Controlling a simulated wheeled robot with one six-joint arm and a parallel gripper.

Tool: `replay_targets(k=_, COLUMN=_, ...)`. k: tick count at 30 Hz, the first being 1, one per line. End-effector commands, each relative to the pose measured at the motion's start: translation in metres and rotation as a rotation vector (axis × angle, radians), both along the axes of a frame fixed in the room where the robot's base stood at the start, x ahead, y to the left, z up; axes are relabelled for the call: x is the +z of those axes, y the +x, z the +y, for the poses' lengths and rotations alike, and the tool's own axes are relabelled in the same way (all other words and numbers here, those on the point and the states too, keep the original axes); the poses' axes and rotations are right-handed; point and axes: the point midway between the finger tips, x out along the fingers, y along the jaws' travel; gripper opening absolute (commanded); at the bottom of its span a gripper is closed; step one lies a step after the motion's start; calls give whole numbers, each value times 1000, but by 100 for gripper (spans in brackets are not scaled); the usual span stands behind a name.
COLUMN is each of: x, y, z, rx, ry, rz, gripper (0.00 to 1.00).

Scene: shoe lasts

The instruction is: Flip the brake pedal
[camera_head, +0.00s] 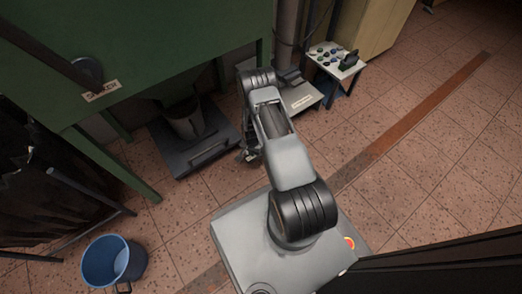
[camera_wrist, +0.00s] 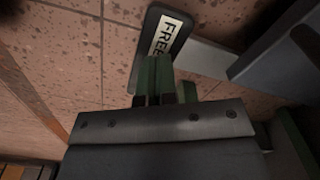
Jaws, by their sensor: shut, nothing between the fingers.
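The brake pedal (camera_wrist: 168,36) shows in the wrist view at the top middle as a dark rounded plate with a pale label reading "FREE". My gripper (camera_wrist: 160,82) is below it in that picture, fingers shut and empty, with the tips at the pedal's lower edge. I cannot tell whether they touch it. In the head view my gripper (camera_head: 250,155) is low near the floor, beside a dark grey wheeled-looking base. I cannot make out the pedal there; my arm covers part of that area.
The dark grey base (camera_head: 207,153) stands left of my gripper under a green machine (camera_head: 150,40). A small control table (camera_head: 340,62) and a low labelled unit (camera_head: 302,97) stand at the right. A blue bucket (camera_head: 100,264) is at lower left. Tiled floor at right is clear.

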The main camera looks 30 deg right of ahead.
Motion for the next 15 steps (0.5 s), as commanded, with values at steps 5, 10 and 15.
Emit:
replay_targets(k=5, x=19, y=1, z=0, rx=0, ry=0, rz=-1, gripper=0)
replay_targets(k=10, x=33, y=0, z=0, rx=0, ry=0, rz=0, gripper=0)
replay_targets(k=15, x=46, y=0, z=0, rx=0, ry=0, rz=-1, gripper=0)
